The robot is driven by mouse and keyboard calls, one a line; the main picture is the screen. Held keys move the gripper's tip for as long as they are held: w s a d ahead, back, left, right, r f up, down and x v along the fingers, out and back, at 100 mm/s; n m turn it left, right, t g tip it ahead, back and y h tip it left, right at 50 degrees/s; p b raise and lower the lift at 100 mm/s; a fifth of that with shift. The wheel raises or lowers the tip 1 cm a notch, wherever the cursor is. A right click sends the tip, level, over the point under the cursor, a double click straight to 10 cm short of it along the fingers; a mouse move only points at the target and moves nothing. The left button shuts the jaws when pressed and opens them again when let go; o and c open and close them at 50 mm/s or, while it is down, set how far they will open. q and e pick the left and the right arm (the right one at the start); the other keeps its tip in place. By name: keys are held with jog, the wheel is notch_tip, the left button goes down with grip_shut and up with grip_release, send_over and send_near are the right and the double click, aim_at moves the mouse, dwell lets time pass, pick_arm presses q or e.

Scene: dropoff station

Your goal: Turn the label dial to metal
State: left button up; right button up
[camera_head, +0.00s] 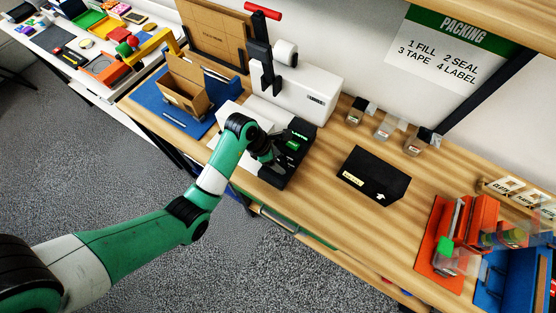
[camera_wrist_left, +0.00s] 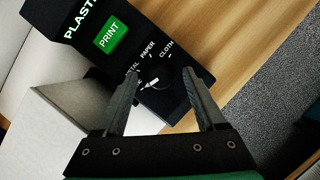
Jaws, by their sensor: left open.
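The black label box (camera_head: 299,133) stands on the bench, left of the middle in the head view. In the left wrist view, the label box (camera_wrist_left: 70,12) shows a screen reading "PLAST", cut off by the frame, and a green PRINT button (camera_wrist_left: 111,36). Below these, the dial (camera_wrist_left: 153,87) carries a white pointer mark. METAL, PAPER and CLOTH are printed around it; METAL is partly hidden by a finger. My left gripper (camera_wrist_left: 160,77) is open, its fingers either side of the dial; contact cannot be told. In the head view the left gripper (camera_head: 271,160) largely hides the dial. My right gripper is not in view.
A white machine (camera_head: 300,92) stands behind the label box. An open carton (camera_head: 183,88) sits on a blue mat to the left. Bare wood separates the two black boxes.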

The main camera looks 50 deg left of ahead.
pick_arm(q)
grip_shut()
dwell(0.3)
jog(key=shift+r, duration=0.1)
jog(key=shift+r+m+h+p, duration=0.1)
jog(key=shift+m+h+p, duration=0.2)
jog(key=shift+m+p, duration=0.5)
jog(key=shift+w+a+m+g+h+p, duration=0.1)
jog(key=shift+m+g+h+p, duration=0.25)
jog(key=shift+m+p, duration=0.55)
jog(key=m, duration=0.2)
jog(key=shift+w+m+g+h, duration=0.1)
jog(key=shift+m+g+h, duration=0.25)
jog(key=shift+m, duration=0.05)
jog(key=shift+f+m+g+b, duration=0.2)
jog(key=shift+m+g+b, duration=0.5)
jog(key=shift+m, duration=1)
